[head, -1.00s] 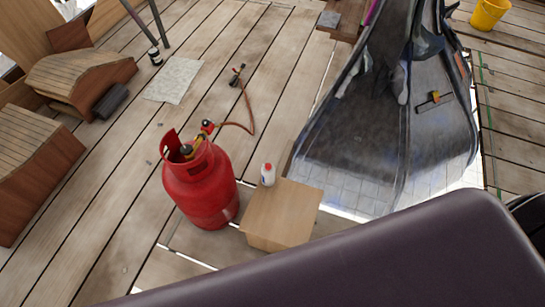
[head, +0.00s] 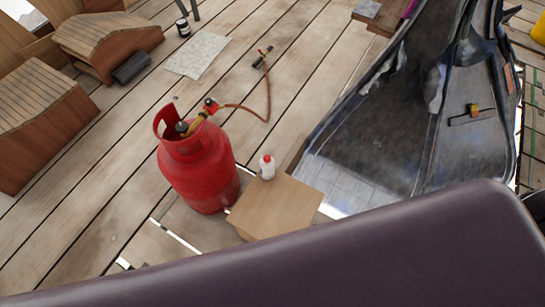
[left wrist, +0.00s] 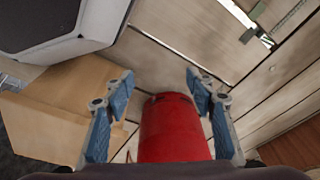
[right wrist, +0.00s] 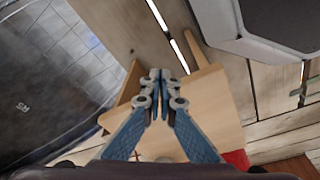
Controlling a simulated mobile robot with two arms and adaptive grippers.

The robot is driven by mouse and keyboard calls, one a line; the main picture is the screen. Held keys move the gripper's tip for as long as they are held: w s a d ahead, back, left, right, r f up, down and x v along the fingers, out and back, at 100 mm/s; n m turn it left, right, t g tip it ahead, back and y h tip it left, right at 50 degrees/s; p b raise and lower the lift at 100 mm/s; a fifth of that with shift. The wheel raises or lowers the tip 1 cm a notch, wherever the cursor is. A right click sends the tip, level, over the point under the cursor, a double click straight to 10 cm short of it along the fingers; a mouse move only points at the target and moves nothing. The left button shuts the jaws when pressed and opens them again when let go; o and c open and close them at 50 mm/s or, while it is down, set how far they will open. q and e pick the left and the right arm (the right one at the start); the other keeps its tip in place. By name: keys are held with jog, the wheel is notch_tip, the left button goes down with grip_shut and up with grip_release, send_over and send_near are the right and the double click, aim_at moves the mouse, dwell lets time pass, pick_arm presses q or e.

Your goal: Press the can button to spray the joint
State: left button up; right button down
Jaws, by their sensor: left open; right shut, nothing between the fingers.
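A small white can with a red top (head: 267,167) stands upright on a wooden box (head: 276,207) in the head view. A red gas cylinder (head: 198,172) stands left of the box, with its valve connected to a hose. My left gripper (left wrist: 160,85) is open in the left wrist view. The red cylinder (left wrist: 173,130) shows between and below its fingers; I see no contact. My right gripper (right wrist: 160,76) is shut and empty, in front of the wooden box (right wrist: 205,100) in the right wrist view. Neither gripper shows in the head view. I cannot make out the joint.
A large dark grey metal piece (head: 385,130) lies to the right of the box. A torch (head: 262,57) on the orange hose lies on the plank floor. A pale mat (head: 197,55) and wooden pieces (head: 40,130) are at the left. Bare planks lie between.

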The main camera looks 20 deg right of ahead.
pick_arm(q)
jog(key=w+r+b, duration=0.4)
jog(key=r+b, duration=0.4)
jog(key=r, duration=0.2)
pick_arm(e)
jog(key=w+a+r+n+t+y, duration=0.1)
jog(key=w+a+r, duration=0.1)
jog(key=w+r, duration=0.45)
jog(key=w+a+r+n+t+y, duration=0.15)
jog(key=w+r, duration=0.25)
jog(key=r, duration=0.6)
pick_arm(q)
notch_tip(320, 180, down, 16)
jog(key=s, duration=0.3)
jog(key=shift+f, duration=0.25)
pick_arm(e)
jog(key=w+r+n+t+y, duration=0.1)
jog(key=w+r+n+y, duration=0.2)
jog(key=w, duration=1.2)
notch_tip(320, 180, up, 3)
jog(key=shift+d+r+n+t+y, duration=0.15)
jog(key=shift+d+n+t+y, duration=0.25)
jog(key=shift+n, duration=0.25)
pick_arm(q)
jog(key=shift+d, duration=0.1)
